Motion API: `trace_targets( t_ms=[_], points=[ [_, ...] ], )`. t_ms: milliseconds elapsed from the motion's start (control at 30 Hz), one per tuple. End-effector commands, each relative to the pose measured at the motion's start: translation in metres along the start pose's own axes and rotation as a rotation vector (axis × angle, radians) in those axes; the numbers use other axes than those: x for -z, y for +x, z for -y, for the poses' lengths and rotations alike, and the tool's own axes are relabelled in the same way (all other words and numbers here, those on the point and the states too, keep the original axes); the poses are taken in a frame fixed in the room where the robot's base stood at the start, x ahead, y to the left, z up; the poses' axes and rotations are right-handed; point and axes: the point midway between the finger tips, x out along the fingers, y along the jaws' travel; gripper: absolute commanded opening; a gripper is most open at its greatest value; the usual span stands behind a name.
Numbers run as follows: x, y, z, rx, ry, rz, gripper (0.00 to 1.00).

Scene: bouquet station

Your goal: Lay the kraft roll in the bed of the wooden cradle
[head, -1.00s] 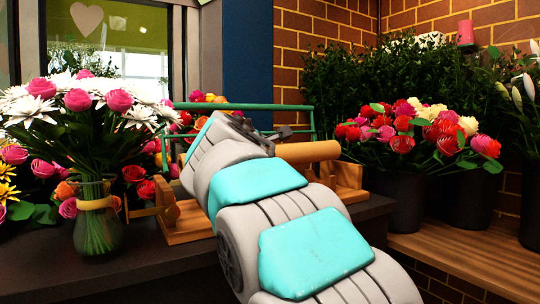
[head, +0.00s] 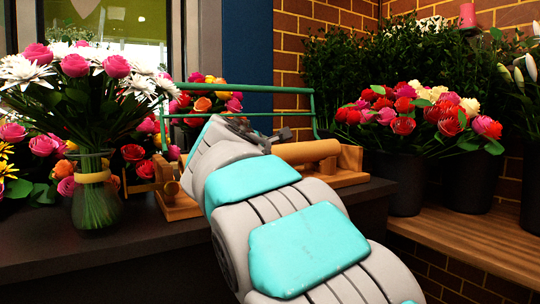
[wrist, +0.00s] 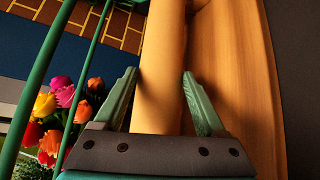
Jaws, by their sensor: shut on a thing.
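The tan kraft roll (head: 308,151) lies level at the wooden cradle (head: 345,178) on the dark counter, its right end beside the cradle's right end piece. The cradle's wood (wrist: 240,80) runs close along the roll's right side there. The roll's left part is hidden by my arm, and I cannot tell whether its underside touches the bed.
A green rail frame (head: 240,88) stands behind the cradle, and its bars (wrist: 60,70) pass left of my gripper. A glass vase (head: 96,205) with flowers stands left on the counter (head: 150,255). Black flower buckets (head: 400,180) stand to the right.

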Motion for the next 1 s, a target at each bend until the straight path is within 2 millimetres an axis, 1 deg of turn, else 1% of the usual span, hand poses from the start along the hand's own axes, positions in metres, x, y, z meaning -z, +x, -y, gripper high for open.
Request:
trace_targets(
  t_ms=[67,100,300,333,533,633,767,900,1000],
  points=[
    [-0.001,-0.001,-0.002,-0.003,0.000,0.000,0.00],
    [-0.001,-0.001,-0.002,-0.003,0.000,0.000,0.75],
    [0.000,-0.001,-0.001,-0.003,0.000,0.000,0.98],
    [0.000,-0.001,-0.001,-0.003,0.000,0.000,1.00],
    [0.000,-0.001,0.000,-0.001,0.000,-0.001,1.00],
    [0.000,-0.007,-0.001,-0.002,0.000,-0.001,1.00],
    [0.000,-0.025,-0.002,-0.004,-0.002,0.000,1.00],
    [-0.001,-0.050,-0.003,-0.006,0.001,-0.001,1.00],
    [0.000,-0.064,-0.002,-0.005,-0.001,-0.001,1.00]
  ],
)
